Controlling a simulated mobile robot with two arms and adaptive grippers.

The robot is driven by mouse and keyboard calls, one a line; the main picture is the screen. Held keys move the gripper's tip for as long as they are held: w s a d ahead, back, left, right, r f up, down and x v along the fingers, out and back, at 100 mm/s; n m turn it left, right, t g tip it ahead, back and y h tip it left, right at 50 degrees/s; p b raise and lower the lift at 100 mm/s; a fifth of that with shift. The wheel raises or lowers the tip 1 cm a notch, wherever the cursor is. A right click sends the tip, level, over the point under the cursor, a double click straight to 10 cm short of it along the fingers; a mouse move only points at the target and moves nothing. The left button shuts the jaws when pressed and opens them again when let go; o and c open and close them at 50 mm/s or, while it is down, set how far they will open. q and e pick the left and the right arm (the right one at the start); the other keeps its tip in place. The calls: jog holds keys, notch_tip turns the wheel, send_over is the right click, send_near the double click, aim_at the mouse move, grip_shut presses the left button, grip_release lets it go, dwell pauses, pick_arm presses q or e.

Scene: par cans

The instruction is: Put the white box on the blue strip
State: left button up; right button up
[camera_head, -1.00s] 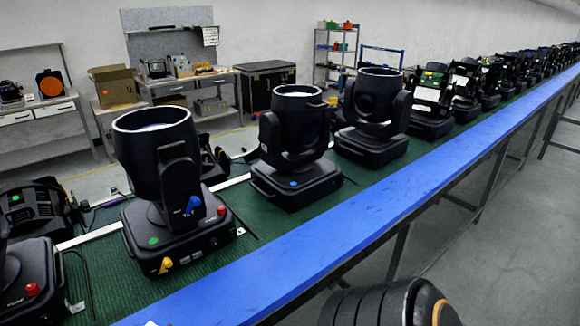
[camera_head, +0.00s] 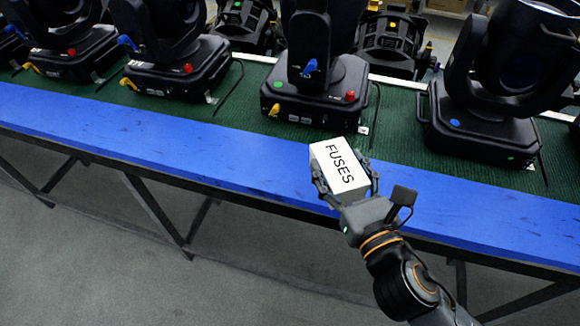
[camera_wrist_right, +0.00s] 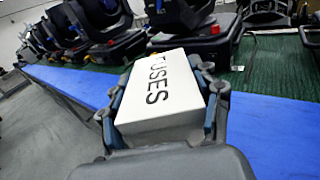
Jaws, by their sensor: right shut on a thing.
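The white box (camera_head: 338,167), marked FUSES, is in my right gripper (camera_head: 345,180) in the head view. The gripper's fingers are shut on its two sides. The box shows over the blue strip (camera_head: 230,169), which runs along the front edge of the green-topped bench. Whether the box touches the strip or is held above it, I cannot tell. In the right wrist view the box (camera_wrist_right: 160,92) lies between the fingers, with the blue strip (camera_wrist_right: 265,130) behind and to both sides. My left gripper is not in view.
Black stage lights stand in a row on the green mat (camera_head: 400,128) behind the strip, the nearest one (camera_head: 315,85) just beyond the box. The strip is bare to both sides of the box. Grey floor (camera_head: 90,260) lies in front of the bench.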

jog(key=s+a+r+n+g+y+b, duration=0.1)
jog(key=a+r+n+g+y+b, duration=0.2)
jog(key=a+n+g+y, duration=0.5)
jog(key=a+r+n+g+y+b, duration=0.2)
jog(key=a+r+y+b, duration=0.15)
jog(key=a, duration=0.85)
jog(key=shift+n+g+y, duration=0.25)
jog(key=shift+n+g, duration=0.25)
jog(key=shift+g, duration=0.3)
jog(key=w+d+f, duration=0.3)
jog(key=w+d+f+b, duration=0.1)
jog(key=w+d+f, duration=0.2)
jog(key=w, duration=0.1)
jog(key=w+d+f, duration=0.3)
jog(key=w, duration=0.1)
jog(key=shift+w+f+b, duration=0.1)
jog(key=shift+f+b, duration=0.2)
jog(key=shift+f, duration=0.1)
jog(key=shift+w+d+f, duration=0.25)
jog(key=shift+f, duration=0.2)
jog(key=f, duration=0.2)
jog(key=f+p, duration=0.1)
jog(key=shift+w+d+f, duration=0.25)
jog(key=shift+f, duration=0.1)
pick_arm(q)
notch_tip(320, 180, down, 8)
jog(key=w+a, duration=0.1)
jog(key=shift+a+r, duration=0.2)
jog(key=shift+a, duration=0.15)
